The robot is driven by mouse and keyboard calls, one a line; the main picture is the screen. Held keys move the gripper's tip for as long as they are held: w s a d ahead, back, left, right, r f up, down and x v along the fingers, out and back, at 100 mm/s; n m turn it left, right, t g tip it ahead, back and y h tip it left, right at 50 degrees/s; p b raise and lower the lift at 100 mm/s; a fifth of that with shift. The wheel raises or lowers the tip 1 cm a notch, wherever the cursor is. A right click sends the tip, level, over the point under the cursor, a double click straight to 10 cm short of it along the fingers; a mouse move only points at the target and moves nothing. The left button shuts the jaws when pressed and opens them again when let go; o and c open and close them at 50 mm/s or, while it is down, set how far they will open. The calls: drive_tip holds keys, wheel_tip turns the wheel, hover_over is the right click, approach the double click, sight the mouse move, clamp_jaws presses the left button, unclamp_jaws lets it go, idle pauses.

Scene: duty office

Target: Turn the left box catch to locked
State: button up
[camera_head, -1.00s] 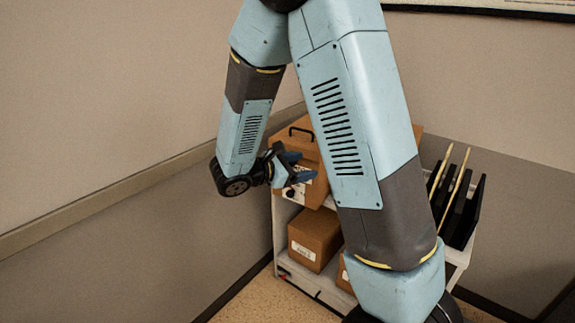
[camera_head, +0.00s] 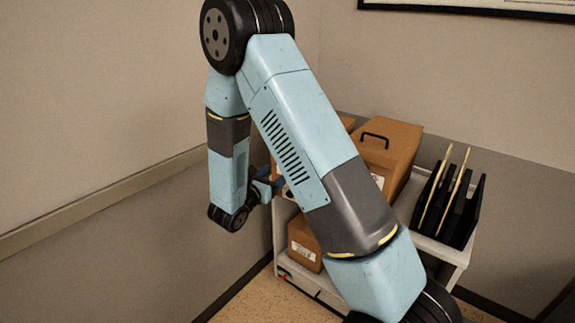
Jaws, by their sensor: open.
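The left brown box on the cart's top shelf is mostly hidden behind my arm; a sliver of its top (camera_head: 347,123) shows. Its catch is out of sight. My gripper (camera_head: 275,185) is at the cart's left side, in front of the left box, with its dark blue fingers pointing right. It is open, and my upper arm link covers part of it. I cannot tell whether it touches the box. The right brown box (camera_head: 398,143) has a black handle on its lid, and its front is partly covered by my arm.
The white cart (camera_head: 452,252) stands in the corner. A black rack (camera_head: 462,215) with upright boards is at its right end. A smaller labelled box (camera_head: 302,240) sits on the lower shelf. The wall with a rail (camera_head: 110,198) runs along the left.

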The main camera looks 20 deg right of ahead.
drive_tip(key=x, duration=0.8)
drive_tip(key=shift+w+d, duration=0.15)
drive_tip(key=shift+w, duration=0.1)
drive_tip(key=c, duration=1.1)
drive_tip(key=shift+o, duration=0.2)
